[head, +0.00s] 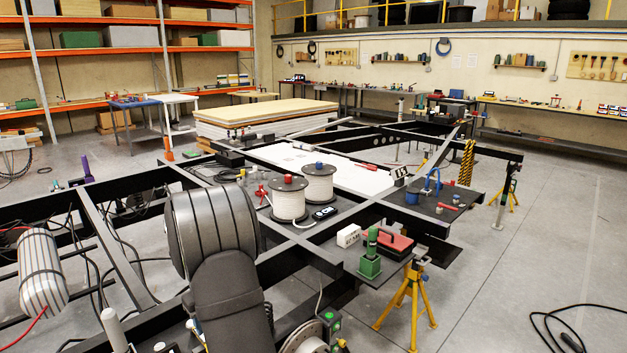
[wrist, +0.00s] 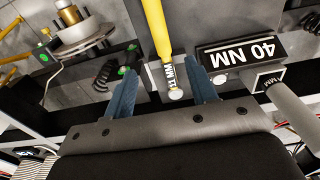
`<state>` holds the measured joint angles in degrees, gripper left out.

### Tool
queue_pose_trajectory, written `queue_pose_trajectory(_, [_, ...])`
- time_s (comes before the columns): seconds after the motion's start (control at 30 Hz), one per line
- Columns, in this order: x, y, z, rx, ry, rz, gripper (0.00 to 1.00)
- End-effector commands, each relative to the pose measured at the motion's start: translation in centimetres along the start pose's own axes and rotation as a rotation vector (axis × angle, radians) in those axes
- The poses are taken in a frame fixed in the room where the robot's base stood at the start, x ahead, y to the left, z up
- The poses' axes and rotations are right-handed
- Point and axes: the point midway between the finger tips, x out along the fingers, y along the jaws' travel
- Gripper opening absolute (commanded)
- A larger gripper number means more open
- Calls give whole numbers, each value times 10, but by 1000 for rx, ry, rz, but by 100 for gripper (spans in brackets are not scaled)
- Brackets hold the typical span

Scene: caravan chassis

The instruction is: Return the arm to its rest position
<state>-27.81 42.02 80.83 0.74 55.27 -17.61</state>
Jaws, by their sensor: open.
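My gripper (wrist: 161,66) shows in the wrist view as two blue fingers spread well apart. A yellow rod-shaped tool (wrist: 154,32) marked "11 MM" lies in the picture between the fingers. I see no finger touching it, and its distance from them is hard to judge. In the head view my grey arm (head: 228,290) rises over the left front of the black chassis frame (head: 110,240). My gripper's fingers do not show there.
A box marked "40 NM" (wrist: 239,52) lies right of the fingers. Cable reels (head: 289,203) and a green jack (head: 370,262) stand on the chassis. A yellow stand (head: 407,298) supports its right side. The floor (head: 540,240) at the right is mostly clear.

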Motion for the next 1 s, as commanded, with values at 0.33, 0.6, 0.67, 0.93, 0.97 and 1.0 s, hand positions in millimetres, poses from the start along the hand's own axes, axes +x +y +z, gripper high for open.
queue_pose_trajectory(0.33, [10,0,1,0,-4,-1,52])
queue_pose_trajectory(0.6, [64,0,1,0,-5,-1,52])
queue_pose_trajectory(0.67, [77,0,1,0,-4,-1,52])
queue_pose_trajectory(0.93, [131,0,1,0,-4,-1,52])
queue_pose_trajectory(0.97, [136,0,1,0,-4,-1,52])
queue_pose_trajectory(1.0, [144,0,1,0,-5,-1,52])
